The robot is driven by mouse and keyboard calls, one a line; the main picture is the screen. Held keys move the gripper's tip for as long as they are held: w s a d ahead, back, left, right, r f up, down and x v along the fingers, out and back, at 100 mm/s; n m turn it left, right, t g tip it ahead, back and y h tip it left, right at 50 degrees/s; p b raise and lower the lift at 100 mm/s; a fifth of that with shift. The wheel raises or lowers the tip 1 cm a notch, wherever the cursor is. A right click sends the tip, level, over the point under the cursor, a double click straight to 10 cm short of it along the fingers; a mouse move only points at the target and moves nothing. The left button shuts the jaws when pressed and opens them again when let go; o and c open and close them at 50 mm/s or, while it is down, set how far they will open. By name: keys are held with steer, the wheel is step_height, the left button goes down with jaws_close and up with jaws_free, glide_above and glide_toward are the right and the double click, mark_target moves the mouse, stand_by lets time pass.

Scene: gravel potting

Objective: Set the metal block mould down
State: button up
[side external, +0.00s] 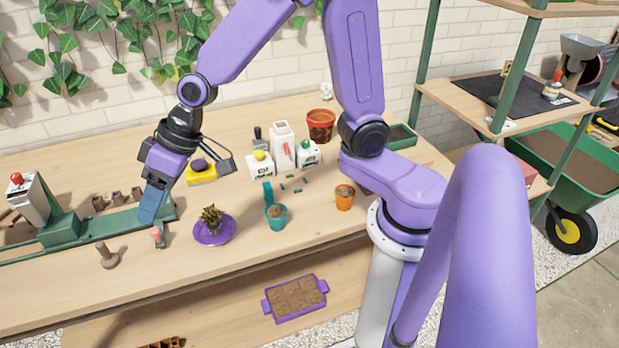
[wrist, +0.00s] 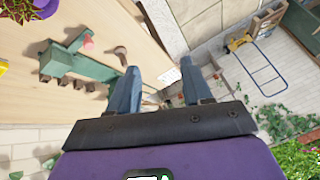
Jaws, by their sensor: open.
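My gripper (side external: 151,212) hangs fingers-down at the left of the bench, in front of or over the green metal stand (side external: 110,226); the gap is hard to judge. In the wrist view my gripper (wrist: 163,90) has its two blue fingers spread apart with nothing held between them.
A pink-topped peg (side external: 156,235) and a brown knobbed tool (side external: 107,256) are near my gripper. The bench front is mostly clear.

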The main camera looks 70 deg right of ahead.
steer(key=s+d+n+g+h, duration=0.2)
steer(key=s+d+n, duration=0.2)
steer(key=s+d, duration=0.3)
steer(key=s+d+n+g+h, duration=0.1)
steer(key=s+d+n, duration=0.3)
steer(key=s, duration=1.2)
steer(key=d+h, duration=0.1)
steer(key=d, duration=0.3)
steer(key=shift+d+g+h, duration=0.25)
steer(key=shift+g+h, duration=0.15)
